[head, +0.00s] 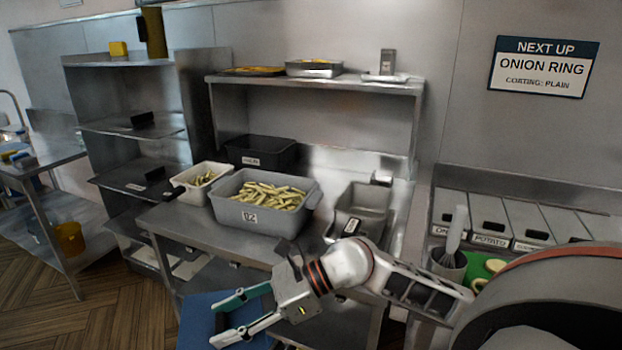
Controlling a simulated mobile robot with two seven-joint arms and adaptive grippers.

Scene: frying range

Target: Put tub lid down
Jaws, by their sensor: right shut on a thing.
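My right gripper (224,322) is low in the head view, in front of the metal counter. Its two green-and-grey fingers are spread around a blue flat panel, which I take to be the tub lid (196,318), and it is shut on it. The lid is partly hidden by the fingers and cut off by the bottom edge. A grey tub (228,207) labelled 02, full of pale fries, stands uncovered on the counter. A dark tub (254,162) with a white label stands behind it. My left gripper is not in view.
Labelled lidded bins (490,228) line the right side. A shelf (320,85) hangs above. The counter's front left (185,228) is clear.

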